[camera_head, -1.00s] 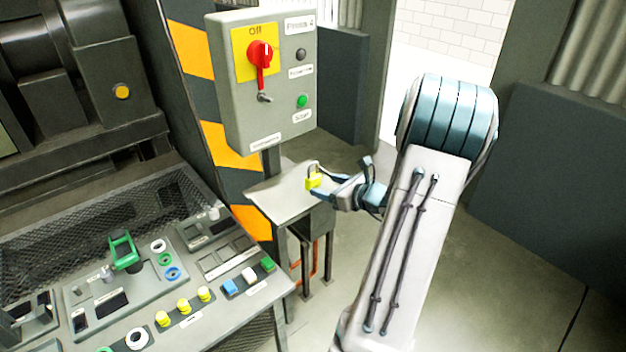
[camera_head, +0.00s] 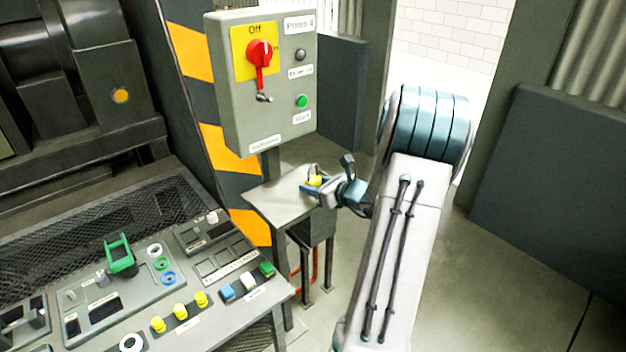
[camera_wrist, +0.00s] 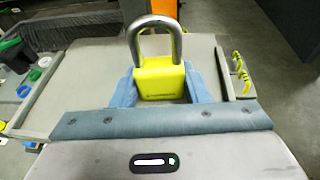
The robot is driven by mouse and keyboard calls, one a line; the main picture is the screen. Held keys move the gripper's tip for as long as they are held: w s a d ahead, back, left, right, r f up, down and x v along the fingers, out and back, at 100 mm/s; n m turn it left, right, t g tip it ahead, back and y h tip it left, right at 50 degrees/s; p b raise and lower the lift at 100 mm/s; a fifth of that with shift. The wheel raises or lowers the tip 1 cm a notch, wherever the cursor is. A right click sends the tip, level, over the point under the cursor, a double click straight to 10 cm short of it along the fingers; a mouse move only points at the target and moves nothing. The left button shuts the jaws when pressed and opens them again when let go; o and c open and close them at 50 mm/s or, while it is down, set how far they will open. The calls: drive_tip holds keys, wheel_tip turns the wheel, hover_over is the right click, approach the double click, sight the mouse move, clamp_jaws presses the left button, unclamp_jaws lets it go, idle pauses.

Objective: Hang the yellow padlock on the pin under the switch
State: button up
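The yellow padlock (camera_wrist: 160,80) stands upright between the two blue fingers of my gripper (camera_wrist: 160,88) in the wrist view, shackle up, with a finger against each side. In the head view my gripper (camera_head: 316,188) holds the padlock (camera_head: 315,180) above the small shelf, partly hidden by the fingers. The red switch (camera_head: 260,58) sits on a yellow plate marked Off on the grey box. The metal pin (camera_head: 264,97) sticks out just under the switch handle. My gripper is below and to the right of the pin, apart from it.
The grey switch box (camera_head: 235,110) stands on a post behind the small shelf (camera_head: 275,207). A control desk (camera_head: 200,325) with several buttons and a green handle (camera_head: 120,255) is at the lower left. Open floor (camera_head: 490,270) lies to the right.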

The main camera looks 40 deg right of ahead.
drive_tip(key=shift+s+d+r+p, duration=0.1)
drive_tip(key=shift+s+r+p, duration=0.45)
drive_tip(key=shift+r, duration=0.3)
drive_tip(key=shift+s+r+p, duration=0.5)
drive_tip(key=shift+r+p, duration=0.2)
drive_tip(key=shift+r, duration=0.1)
drive_tip(key=shift+s+d+r+p, duration=0.1)
drive_tip(key=shift+s+r+p, duration=0.45)
drive_tip(key=shift+r, duration=0.3)
drive_tip(key=shift+w, duration=0.1)
